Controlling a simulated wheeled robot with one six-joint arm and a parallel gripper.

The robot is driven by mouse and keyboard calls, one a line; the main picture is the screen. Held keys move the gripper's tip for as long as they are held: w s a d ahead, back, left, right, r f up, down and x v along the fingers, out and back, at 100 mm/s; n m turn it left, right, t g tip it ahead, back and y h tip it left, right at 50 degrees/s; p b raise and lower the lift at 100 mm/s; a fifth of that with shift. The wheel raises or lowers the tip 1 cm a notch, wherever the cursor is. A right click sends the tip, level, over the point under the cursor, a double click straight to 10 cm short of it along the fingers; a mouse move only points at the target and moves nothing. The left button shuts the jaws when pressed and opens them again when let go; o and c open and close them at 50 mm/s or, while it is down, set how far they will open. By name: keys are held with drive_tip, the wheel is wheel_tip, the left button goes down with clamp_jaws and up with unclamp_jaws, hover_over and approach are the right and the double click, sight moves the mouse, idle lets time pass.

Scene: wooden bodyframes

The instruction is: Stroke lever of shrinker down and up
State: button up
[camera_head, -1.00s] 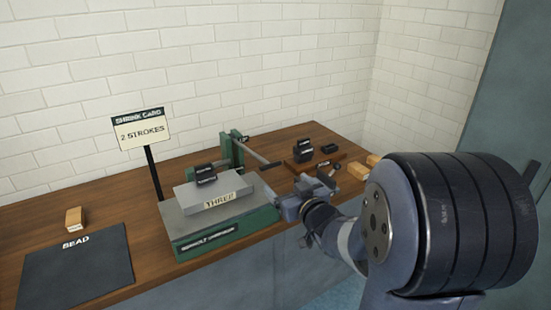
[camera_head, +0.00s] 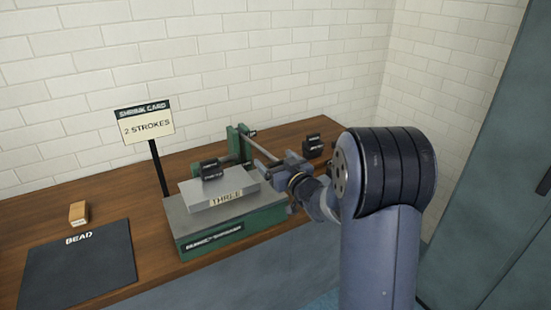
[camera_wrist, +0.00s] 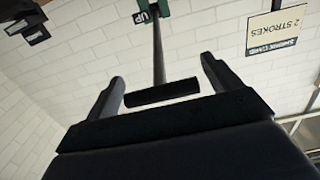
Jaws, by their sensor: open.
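The shrinker (camera_head: 190,240) is a green machine with a grey top, standing on the bench. Its lever (camera_head: 264,146) is a thin grey rod slanting down to the right from a green upright (camera_head: 234,142). In the wrist view, the lever rod (camera_wrist: 158,50) ends in a dark crosswise grip (camera_wrist: 162,92). My gripper (camera_head: 272,164) is at the lever's lower end. In the wrist view, my gripper (camera_wrist: 163,72) is open, with the grip lying between its two fingers and a gap on each side.
A card sign (camera_head: 146,125) reads "2 STROKES" on a black post. A grey block marked THREE (camera_head: 215,193) lies on the shrinker, with a black piece (camera_head: 212,170) above it. A dark BEAD mat (camera_head: 75,270) and a wooden block (camera_head: 78,212) are left. Black items (camera_head: 313,145) stand behind my arm.

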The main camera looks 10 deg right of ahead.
drive_tip(key=shift+w+a, duration=0.15)
drive_tip(key=shift+w, duration=0.2)
drive_tip(key=shift+c, duration=0.3)
